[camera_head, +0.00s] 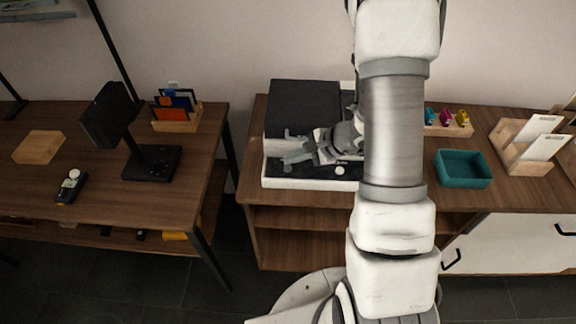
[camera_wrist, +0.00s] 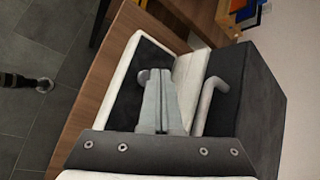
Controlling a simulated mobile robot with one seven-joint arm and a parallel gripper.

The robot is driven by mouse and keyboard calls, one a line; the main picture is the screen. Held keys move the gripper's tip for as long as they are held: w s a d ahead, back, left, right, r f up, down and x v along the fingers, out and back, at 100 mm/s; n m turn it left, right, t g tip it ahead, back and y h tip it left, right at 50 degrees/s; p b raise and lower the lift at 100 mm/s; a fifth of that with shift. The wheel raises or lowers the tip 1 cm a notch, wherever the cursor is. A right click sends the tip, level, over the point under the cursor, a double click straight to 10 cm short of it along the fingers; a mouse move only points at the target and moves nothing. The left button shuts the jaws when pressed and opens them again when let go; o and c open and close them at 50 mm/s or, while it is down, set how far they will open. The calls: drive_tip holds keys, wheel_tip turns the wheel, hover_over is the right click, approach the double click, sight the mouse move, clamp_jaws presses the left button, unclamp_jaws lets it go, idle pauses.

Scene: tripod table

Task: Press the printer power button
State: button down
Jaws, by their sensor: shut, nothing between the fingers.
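The printer (camera_head: 303,105) is a black and white box on the wooden cabinet. In the wrist view its dark top (camera_wrist: 255,85) and white-framed front panel (camera_wrist: 122,70) show. A small round pale button (camera_head: 340,170) stands on the front part of the printer.
A pale bent bar (camera_wrist: 209,96) rises right of my fingers in the wrist view. A teal tray (camera_head: 464,168) and a wooden holder (camera_head: 513,150) are to the right on the cabinet (camera_head: 262,215). A separate table (camera_head: 100,200) with a black stand (camera_head: 150,163) is left, across a gap.

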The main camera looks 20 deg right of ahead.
drive_tip(key=shift+r, duration=0.1)
wheel_tip(320, 180, up, 6)
drive_tip(key=p, duration=0.3)
idle(0.3)
idle(0.3)
wheel_tip(320, 180, up, 8)
drive_tip(key=n+g, duration=0.1)
drive_tip(key=n, duration=0.4)
hover_over(292, 170)
drive_tip(key=s+a, duration=0.4)
drive_tip(key=a, duration=0.1)
drive_tip(key=s+a+r+n+g, duration=0.1)
drive_tip(key=s+r+n+g, duration=0.1)
drive_tip(key=s+r+n, duration=0.3)
drive_tip(key=s+d+r+n+t+h, duration=0.1)
drive_tip(key=s+d+r+n+h, duration=0.1)
drive_tip(key=s+r, duration=0.3)
drive_tip(key=s+d+r+n+t+h, duration=0.2)
drive_tip(key=s+d+r+n+h, duration=0.1)
drive_tip(key=s+r+n+h, duration=0.1)
drive_tip(key=shift+s+r+h, duration=0.7)
drive_tip(key=shift+s, duration=0.25)
